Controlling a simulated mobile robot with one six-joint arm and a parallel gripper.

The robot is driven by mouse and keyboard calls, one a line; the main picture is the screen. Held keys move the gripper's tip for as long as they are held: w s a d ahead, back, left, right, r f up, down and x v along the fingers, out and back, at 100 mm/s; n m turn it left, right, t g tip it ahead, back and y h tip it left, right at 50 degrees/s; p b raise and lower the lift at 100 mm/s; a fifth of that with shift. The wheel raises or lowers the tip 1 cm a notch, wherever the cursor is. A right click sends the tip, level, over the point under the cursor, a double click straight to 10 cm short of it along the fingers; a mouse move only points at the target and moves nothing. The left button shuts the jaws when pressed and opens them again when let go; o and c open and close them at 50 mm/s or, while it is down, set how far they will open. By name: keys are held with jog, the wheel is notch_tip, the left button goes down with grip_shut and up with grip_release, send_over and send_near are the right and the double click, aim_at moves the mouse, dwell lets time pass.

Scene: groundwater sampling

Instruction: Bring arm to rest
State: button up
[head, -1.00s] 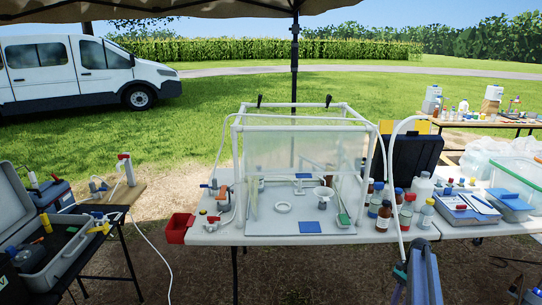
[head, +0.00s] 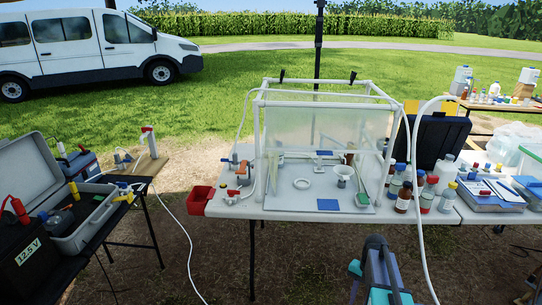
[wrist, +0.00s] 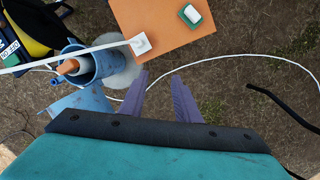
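My gripper (wrist: 160,90) shows in the wrist view with its two purple fingers apart, and nothing is between them. It points down over bare brown ground. A part of my arm (head: 382,272), grey-blue with teal, rises at the bottom of the head view, in front of the sampling table. The fingers cannot be made out in the head view.
A dark table with an open grey case (head: 75,240) stands left. The wrist view shows an orange board (wrist: 165,25), a blue cylinder (wrist: 92,65) and a white hose (wrist: 225,58).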

jog(key=s+a+r+n+t+h, duration=0.1)
jog(key=s+a+n, duration=0.3)
jog(key=a, duration=0.4)
jog(key=s+a+n+t, duration=0.1)
jog(key=s+a+n, duration=0.3)
jog(key=a, duration=0.3)
jog(key=s+f+g, duration=0.2)
jog(key=s+f, duration=0.7)
jog(key=s, duration=0.3)
jog(key=s+f+g, duration=0.3)
jog(key=s+f, duration=0.6)
jog(key=s, duration=0.4)
jog(key=shift+s+a+g, duration=0.15)
jog(key=shift+g, duration=0.15)
jog(key=shift+o, duration=0.2)
jog(key=shift+s, duration=0.1)
